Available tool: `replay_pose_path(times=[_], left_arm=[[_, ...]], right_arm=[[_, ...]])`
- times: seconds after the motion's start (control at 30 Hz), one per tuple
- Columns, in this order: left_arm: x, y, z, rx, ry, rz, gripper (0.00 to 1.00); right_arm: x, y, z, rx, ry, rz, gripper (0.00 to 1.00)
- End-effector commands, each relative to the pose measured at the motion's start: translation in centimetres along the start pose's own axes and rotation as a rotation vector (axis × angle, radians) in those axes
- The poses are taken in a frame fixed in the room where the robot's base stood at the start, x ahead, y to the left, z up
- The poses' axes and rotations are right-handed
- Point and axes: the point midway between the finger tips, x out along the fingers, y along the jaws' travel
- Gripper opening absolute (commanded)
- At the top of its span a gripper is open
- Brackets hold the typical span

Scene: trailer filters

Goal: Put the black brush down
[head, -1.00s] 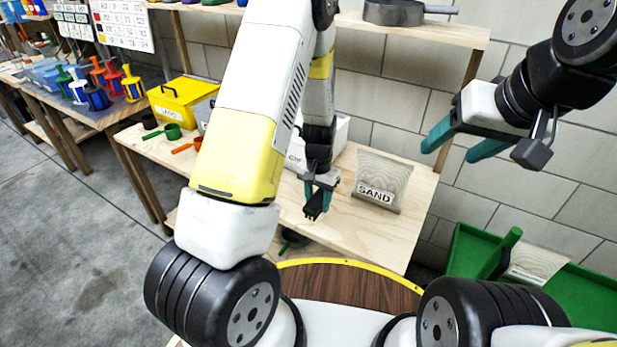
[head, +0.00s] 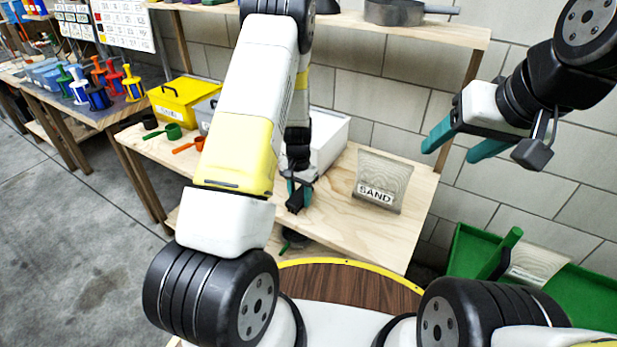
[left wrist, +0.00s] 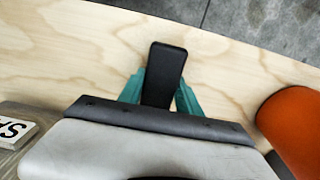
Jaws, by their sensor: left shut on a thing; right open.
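The black brush (head: 294,203) is held in my left gripper (head: 300,187), over the right part of the wooden table (head: 340,228). In the left wrist view the brush (left wrist: 164,72) shows as a black bar between the teal fingers of the left gripper (left wrist: 160,90), with bare wood around it. I cannot tell whether the brush touches the table. My right gripper (head: 455,145) is open and empty, raised at the right in front of the block wall.
A sand bag (head: 380,182) stands to the right of the left gripper. A white box (head: 328,138) is behind it. A yellow box (head: 183,100), a green scoop (head: 173,131) and an orange scoop (head: 187,146) are at the left. Green trays (head: 470,262) stand at the right.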

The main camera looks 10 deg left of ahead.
Motion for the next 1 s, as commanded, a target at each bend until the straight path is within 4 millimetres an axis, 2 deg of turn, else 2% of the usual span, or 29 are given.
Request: replay_pose_path(times=[0.17,0.2,0.27,0.3,0.67,0.77,1.0], left_arm=[[0.3,0.0,0.0,0.000,-0.001,0.000,0.00],[0.3,0.0,0.0,0.000,-0.001,0.000,0.48],[0.3,0.0,0.0,0.000,-0.001,0.000,0.60],[0.3,0.0,0.0,0.000,-0.001,0.000,0.62],[-0.2,0.0,0.0,0.000,0.000,0.000,0.62],[-1.4,0.0,-0.1,0.000,0.002,0.000,0.62],[-6.6,0.0,-0.1,-0.001,0.004,0.000,0.62]], right_arm=[[0.0,0.0,0.0,0.000,0.000,0.000,0.62],[0.0,0.0,0.0,0.000,0.000,0.000,0.62],[0.0,0.0,0.0,0.000,0.000,0.000,0.62],[0.0,0.0,0.0,0.000,0.000,0.000,0.62],[0.0,0.0,0.0,0.000,0.000,0.000,0.62],[0.0,0.0,0.0,0.000,0.000,0.000,0.62],[0.0,0.0,0.0,0.000,0.000,0.000,0.62]])
